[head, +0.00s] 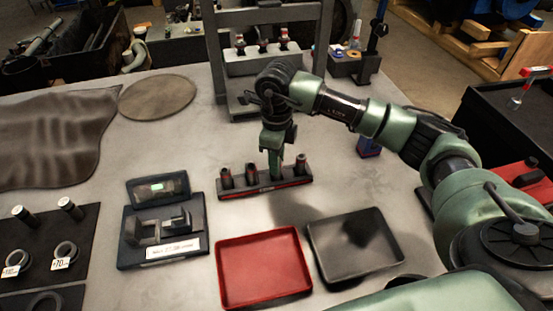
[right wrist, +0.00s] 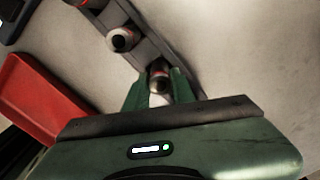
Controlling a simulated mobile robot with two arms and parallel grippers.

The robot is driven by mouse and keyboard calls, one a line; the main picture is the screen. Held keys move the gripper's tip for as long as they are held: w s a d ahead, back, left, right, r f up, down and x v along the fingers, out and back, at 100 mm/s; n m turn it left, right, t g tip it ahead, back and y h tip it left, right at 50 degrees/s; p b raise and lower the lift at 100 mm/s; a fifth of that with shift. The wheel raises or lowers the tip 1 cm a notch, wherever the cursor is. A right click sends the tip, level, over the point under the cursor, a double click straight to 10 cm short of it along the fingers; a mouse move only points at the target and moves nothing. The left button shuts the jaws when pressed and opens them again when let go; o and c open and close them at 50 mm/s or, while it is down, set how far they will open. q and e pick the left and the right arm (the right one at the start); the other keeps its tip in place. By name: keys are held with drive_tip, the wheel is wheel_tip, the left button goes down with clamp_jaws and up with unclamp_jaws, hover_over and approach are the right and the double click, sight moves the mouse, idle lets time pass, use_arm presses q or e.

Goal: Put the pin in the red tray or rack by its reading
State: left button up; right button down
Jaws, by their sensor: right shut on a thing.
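My right gripper (head: 274,168) points down at the pin rack (head: 262,189), a dark bar with a red front edge. In the right wrist view its green fingers (right wrist: 160,90) are shut on a pin (right wrist: 159,80), which is dark with a light end. I cannot tell whether this pin still sits in its hole. Other pins stand upright in the rack, two to the left (head: 227,177) (head: 252,174) and one to the right (head: 300,164). The empty red tray (head: 262,270) lies in front; it also shows in the right wrist view (right wrist: 42,95). My left gripper is not in view.
A measuring gauge (head: 165,228) with a lit display (head: 158,187) stands left of the rack. An empty dark tray (head: 355,245) lies right of the red tray. A black mat (head: 40,245) holds rings and plugs. A grey frame (head: 265,70) stands behind.

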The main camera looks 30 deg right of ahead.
drive_tip(key=c, duration=0.7)
unclamp_jaws()
drive_tip(key=shift+r, duration=0.15)
drive_tip(key=shift+r+p, duration=2.3)
drive_tip(key=shift+r, duration=1.6)
drive_tip(key=shift+f, duration=0.1)
